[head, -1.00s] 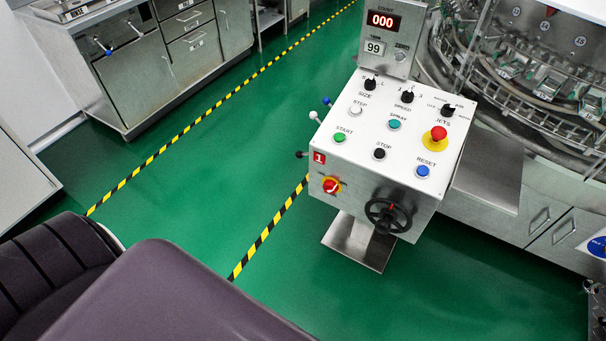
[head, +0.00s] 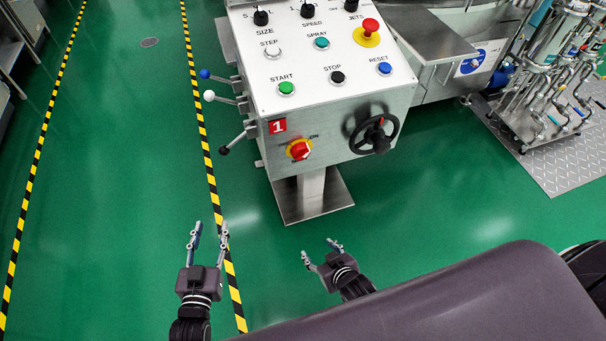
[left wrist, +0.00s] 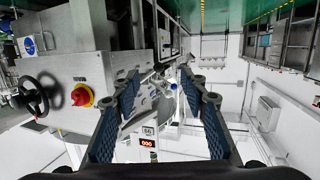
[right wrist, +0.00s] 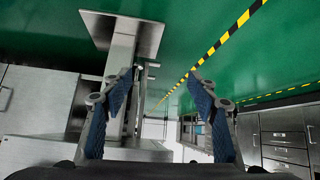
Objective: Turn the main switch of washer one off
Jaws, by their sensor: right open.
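The control box of washer one (head: 335,115), marked with a red "1" label (head: 278,126), stands on a pedestal. Its main switch (head: 299,149) is a red rotary knob on a yellow plate, low on the front face at the left. The switch also shows in the left wrist view (left wrist: 82,96). My left gripper (head: 209,232) is open and empty, below and left of the switch in the head view. My right gripper (head: 320,250) is open and empty, below the box. Neither gripper touches the box.
A black handwheel (head: 374,134) sits right of the switch. Levers with blue, white and black knobs (head: 224,150) stick out of the box's left side. A red emergency button (head: 369,27) is on top. Green floor around the pedestal base (head: 312,205) is clear.

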